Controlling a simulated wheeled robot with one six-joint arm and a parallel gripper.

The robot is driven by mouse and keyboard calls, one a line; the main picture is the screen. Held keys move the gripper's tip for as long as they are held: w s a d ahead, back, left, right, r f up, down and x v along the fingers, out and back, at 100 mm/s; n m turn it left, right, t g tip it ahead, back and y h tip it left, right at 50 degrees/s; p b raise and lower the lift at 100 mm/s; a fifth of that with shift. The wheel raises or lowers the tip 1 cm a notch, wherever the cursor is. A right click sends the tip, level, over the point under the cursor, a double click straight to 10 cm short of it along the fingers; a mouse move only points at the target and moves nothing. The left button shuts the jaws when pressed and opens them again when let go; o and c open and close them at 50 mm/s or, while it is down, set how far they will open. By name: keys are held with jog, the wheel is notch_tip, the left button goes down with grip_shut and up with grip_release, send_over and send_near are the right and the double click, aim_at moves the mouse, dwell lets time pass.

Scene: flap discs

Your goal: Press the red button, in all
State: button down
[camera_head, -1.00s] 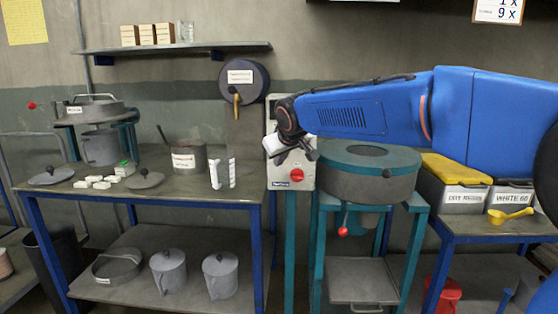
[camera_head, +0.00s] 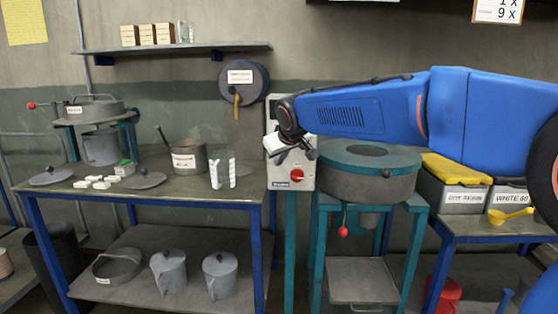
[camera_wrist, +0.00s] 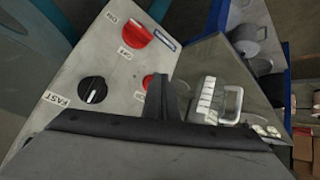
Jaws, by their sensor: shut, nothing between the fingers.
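A grey control box (camera_head: 304,181) stands on a teal post, with a red rotary knob (camera_head: 297,175) low on its front.
A round teal-and-grey machine (camera_head: 368,178) stands right of the box. A workbench (camera_head: 200,187) with pans, white blocks and clear cylinders is to the left. Two labelled bins (camera_head: 462,197) and a yellow scoop (camera_head: 511,214) are on the right. A round drum (camera_head: 244,82) hangs behind.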

jog(key=shift+w, duration=0.15)
dwell(0.5)
jog(key=shift+s, duration=0.9)
jog(key=s, duration=0.5)
jog(key=shift+a, duration=0.1)
dwell(0.6)
